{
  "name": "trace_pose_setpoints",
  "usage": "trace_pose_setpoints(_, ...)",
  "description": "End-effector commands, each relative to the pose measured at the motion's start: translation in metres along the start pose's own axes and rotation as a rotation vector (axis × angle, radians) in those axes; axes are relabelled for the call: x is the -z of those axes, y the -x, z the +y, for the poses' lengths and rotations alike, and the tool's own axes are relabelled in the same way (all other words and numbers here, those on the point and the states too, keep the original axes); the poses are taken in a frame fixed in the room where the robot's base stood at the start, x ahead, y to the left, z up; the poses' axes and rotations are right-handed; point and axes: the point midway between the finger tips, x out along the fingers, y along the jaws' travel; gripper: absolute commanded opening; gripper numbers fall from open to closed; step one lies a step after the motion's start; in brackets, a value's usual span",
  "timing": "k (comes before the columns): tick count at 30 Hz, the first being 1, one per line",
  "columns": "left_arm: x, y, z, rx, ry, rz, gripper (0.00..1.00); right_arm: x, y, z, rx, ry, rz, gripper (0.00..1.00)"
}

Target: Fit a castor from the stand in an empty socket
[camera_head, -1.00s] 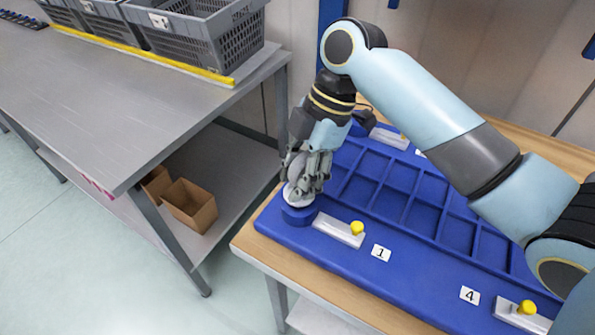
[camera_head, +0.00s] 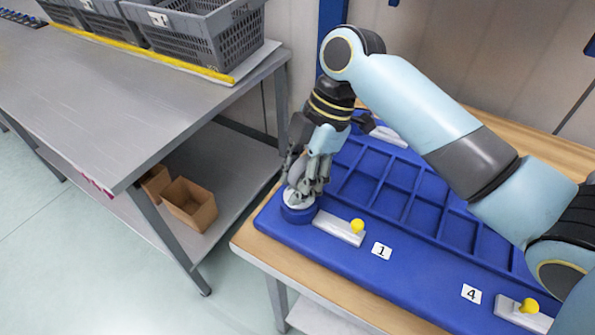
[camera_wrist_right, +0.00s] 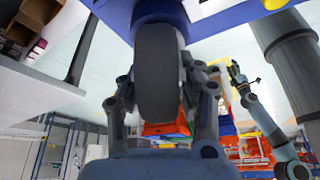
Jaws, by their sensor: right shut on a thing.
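My right gripper (camera_head: 305,180) is shut on a castor (camera_head: 293,200) at the near left corner of the blue fixture (camera_head: 400,262). The castor's pale plate is at the round blue socket (camera_head: 297,216) beside label 1; I cannot tell whether it is fully seated. In the right wrist view the castor's dark wheel (camera_wrist_right: 156,75) stands between the fingers, its top end against blue. A light blue arm with a small gripper (camera_wrist_right: 237,73), apparently my left, shows at the right there; its jaw state is unclear.
A white clamp with a yellow knob (camera_head: 357,226) sits right beside the socket. Another clamp (camera_head: 522,313) is near label 4. A grey table (camera_head: 130,95) with baskets (camera_head: 205,45) stands left, across a gap. A dark rack (camera_head: 20,18) lies at its far end.

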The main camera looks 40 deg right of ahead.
Motion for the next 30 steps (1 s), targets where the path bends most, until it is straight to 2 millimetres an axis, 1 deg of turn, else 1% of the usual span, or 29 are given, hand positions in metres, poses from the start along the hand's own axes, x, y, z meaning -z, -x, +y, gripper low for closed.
trace_pose_setpoints(7, 0.0, -0.001, 0.0, 0.0, 0.0, 0.0, 0.4, -0.001, -0.003, 0.0, -0.001, 0.001, 0.001, 0.0)
trace_pose_setpoints(8, 0.0, -0.001, 0.0, 0.0, 0.0, 0.0, 0.4, -0.001, -0.003, 0.0, -0.001, 0.001, 0.001, 0.36)
trace_pose_setpoints(12, 0.0, -0.001, 0.0, 0.0, 0.0, 0.0, 0.4, -0.001, -0.003, 0.0, -0.001, 0.0, 0.001, 0.54)
trace_pose_setpoints(14, 0.0, -0.001, 0.0, 0.0, 0.0, 0.0, 0.4, -0.001, -0.003, 0.0, -0.001, 0.0, 0.0, 0.61)
trace_pose_setpoints(23, -0.001, -0.001, -0.003, 0.003, -0.001, 0.0, 0.4, -0.002, -0.001, 0.0, 0.0, 0.0, -0.001, 0.61)
trace_pose_setpoints(26, 0.0, -0.001, -0.002, 0.002, 0.0, 0.0, 0.4, -0.002, 0.009, 0.001, -0.003, 0.0, -0.002, 0.61)
trace_pose_setpoints(29, 0.0, -0.001, -0.001, 0.001, 0.0, 0.0, 0.4, -0.002, 0.028, 0.001, -0.004, 0.002, -0.003, 0.61)
trace_pose_setpoints(30, 0.0, -0.001, -0.001, 0.001, 0.0, 0.0, 0.4, -0.003, 0.037, 0.002, -0.005, 0.003, -0.005, 0.61)
